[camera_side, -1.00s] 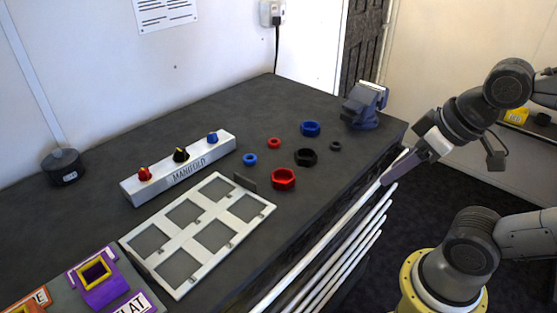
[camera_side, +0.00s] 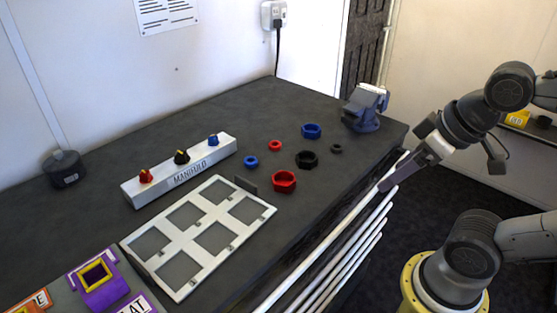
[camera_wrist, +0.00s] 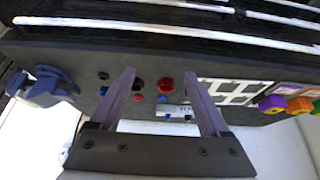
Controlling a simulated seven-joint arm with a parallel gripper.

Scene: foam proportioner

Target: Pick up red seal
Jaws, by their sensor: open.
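Two red rings lie on the dark bench, and I cannot tell which is the seal. The small red ring (camera_side: 275,145) lies behind the larger red hex ring (camera_side: 284,181). In the wrist view the larger red ring (camera_wrist: 164,83) and the small red ring (camera_wrist: 161,99) show between my fingers, some way beyond them. My gripper (camera_side: 384,187) is off the bench's front right edge, apart from both rings. In the wrist view my gripper (camera_wrist: 158,78) is open and empty, with two purple-grey fingers spread.
Near the red rings lie a large black ring (camera_side: 306,159), a large blue ring (camera_side: 311,131), a small blue ring (camera_side: 251,160) and a small black ring (camera_side: 336,148). A manifold (camera_side: 180,171), a white frame (camera_side: 199,228) and a blue vise (camera_side: 363,108) surround them. White rails (camera_side: 330,245) line the bench front.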

